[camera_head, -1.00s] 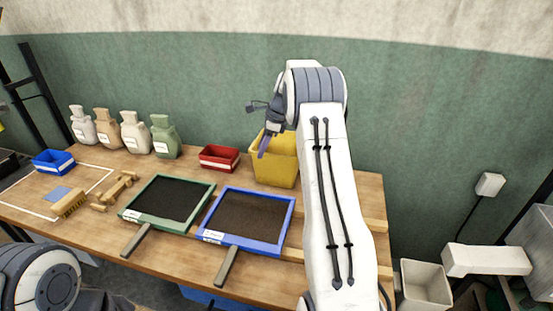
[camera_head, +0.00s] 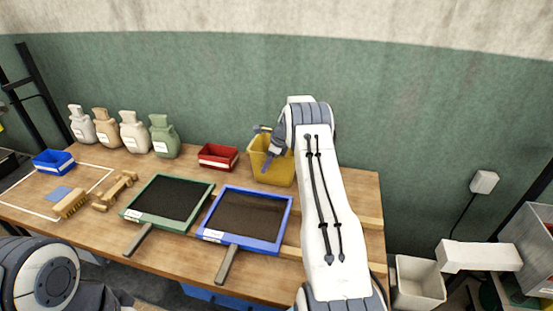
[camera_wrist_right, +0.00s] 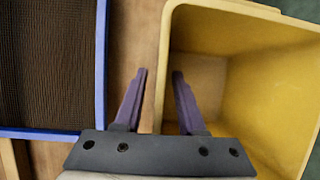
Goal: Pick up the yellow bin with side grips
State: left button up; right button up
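The yellow bin (camera_head: 277,176) stands upright and open-topped at the back right of the wooden table. It fills the right of the right wrist view (camera_wrist_right: 268,98), where it looks empty. My right gripper (camera_head: 265,164) is at the bin's left side in the head view, pointing down. In the right wrist view (camera_wrist_right: 160,73) its purple fingers are open, one on each side of the bin's near-left wall, with gaps between them and the wall. The bin's right part is hidden behind my right arm in the head view. My left gripper is not in view.
A blue-framed tray (camera_head: 287,222) lies just in front of the bin, with a green-framed tray (camera_head: 135,213) left of it. A red bin (camera_head: 218,166) stands to the left. Several bottles, a blue bin (camera_head: 54,170) and a brush (camera_head: 70,204) are farther left.

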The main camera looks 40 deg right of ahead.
jog(key=shift+f, duration=0.4)
dwell(0.6)
grip_shut()
dwell(1.3)
